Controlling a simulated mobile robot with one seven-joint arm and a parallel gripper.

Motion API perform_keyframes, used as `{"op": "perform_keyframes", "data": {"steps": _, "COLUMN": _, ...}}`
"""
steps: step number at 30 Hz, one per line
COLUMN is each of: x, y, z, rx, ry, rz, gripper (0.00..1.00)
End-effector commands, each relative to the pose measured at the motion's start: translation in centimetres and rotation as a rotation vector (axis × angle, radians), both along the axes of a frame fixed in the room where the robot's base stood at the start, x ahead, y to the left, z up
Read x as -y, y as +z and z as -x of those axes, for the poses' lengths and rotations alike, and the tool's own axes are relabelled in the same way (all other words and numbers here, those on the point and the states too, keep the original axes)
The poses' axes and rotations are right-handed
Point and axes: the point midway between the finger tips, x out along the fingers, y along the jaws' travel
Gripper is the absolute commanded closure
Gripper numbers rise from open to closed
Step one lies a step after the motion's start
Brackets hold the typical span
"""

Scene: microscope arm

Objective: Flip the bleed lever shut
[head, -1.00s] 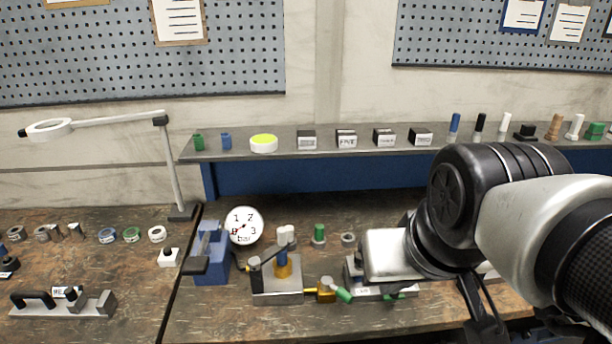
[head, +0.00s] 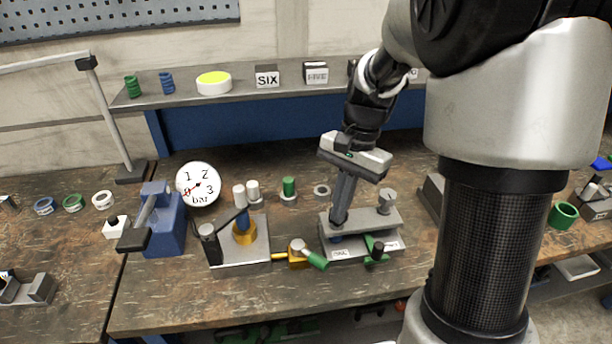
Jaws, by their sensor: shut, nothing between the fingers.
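A brass valve (head: 297,254) with a green-handled lever (head: 317,261) sticks out of the right side of a grey pump base (head: 240,243). The lever points to the right and slightly toward the front. My gripper (head: 338,222) points down, shut and empty, over the left part of a labelled grey fixture (head: 360,236) right of the valve. It is apart from the green-handled lever. Whether the fingertips touch the fixture is unclear.
The fixture carries a green part (head: 374,247) and a grey knob (head: 387,200). A round gauge (head: 198,185) reads near zero beside a blue vise (head: 160,222). A green peg (head: 289,188) and a ring (head: 321,190) stand behind. The bench front (head: 230,300) is clear.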

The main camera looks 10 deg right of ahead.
Motion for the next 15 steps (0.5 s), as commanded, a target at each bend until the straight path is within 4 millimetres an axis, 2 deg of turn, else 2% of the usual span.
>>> {"op": "perform_keyframes", "data": {"steps": 3, "x": 0.12, "y": -1.18, "z": -0.34, "rx": -0.027, "ry": -0.028, "rz": -0.003, "gripper": 1.00}}
{"op": "perform_keyframes", "data": {"steps": 15, "x": 0.12, "y": -1.42, "z": -0.36, "rx": -0.032, "ry": -0.034, "rz": -0.004, "gripper": 1.00}}
